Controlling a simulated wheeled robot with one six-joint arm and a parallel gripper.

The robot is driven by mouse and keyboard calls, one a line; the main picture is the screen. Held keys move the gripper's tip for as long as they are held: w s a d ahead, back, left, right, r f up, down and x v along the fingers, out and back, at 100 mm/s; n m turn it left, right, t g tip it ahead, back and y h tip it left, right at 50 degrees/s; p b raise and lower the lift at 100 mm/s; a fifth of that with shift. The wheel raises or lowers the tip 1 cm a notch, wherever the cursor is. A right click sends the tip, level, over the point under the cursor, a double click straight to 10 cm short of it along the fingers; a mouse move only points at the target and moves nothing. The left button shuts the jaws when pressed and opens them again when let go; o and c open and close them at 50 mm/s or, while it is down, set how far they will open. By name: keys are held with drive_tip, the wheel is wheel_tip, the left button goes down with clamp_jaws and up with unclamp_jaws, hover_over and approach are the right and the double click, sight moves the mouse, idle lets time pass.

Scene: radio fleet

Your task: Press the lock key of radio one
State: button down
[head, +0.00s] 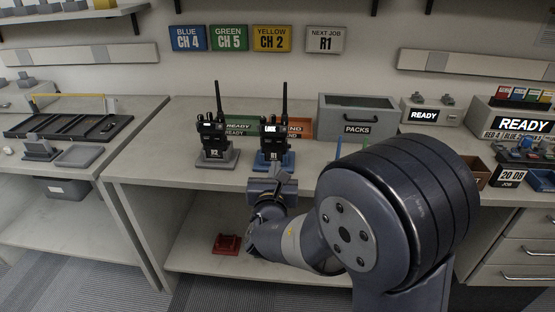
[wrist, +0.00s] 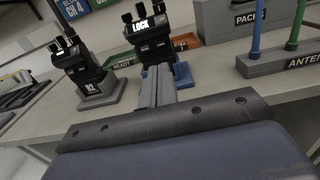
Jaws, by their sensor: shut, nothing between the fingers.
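Radio one, marked R1 (head: 271,140), is a black handset standing upright on a blue base (head: 288,160) on the bench. Its small screen (head: 270,128) reads LOCK. In the wrist view radio one (wrist: 150,40) stands just beyond my fingers, its lower front hidden by them. My gripper (head: 279,170) is shut and empty, close in front of radio one; the wrist view shows its fingers (wrist: 156,85) together. I cannot tell whether the fingertips touch the radio. The lock key itself cannot be made out.
A second radio marked R2 (head: 212,140) stands on a grey base to the left. Behind are a green READY tray (head: 240,123) and an orange tray (head: 300,128). A grey PACKS box (head: 356,113) is to the right. Antenna rods (wrist: 257,28) stand in a grey holder at the right.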

drive_tip(key=shift+s, duration=1.4)
drive_tip(key=shift+w, duration=0.1)
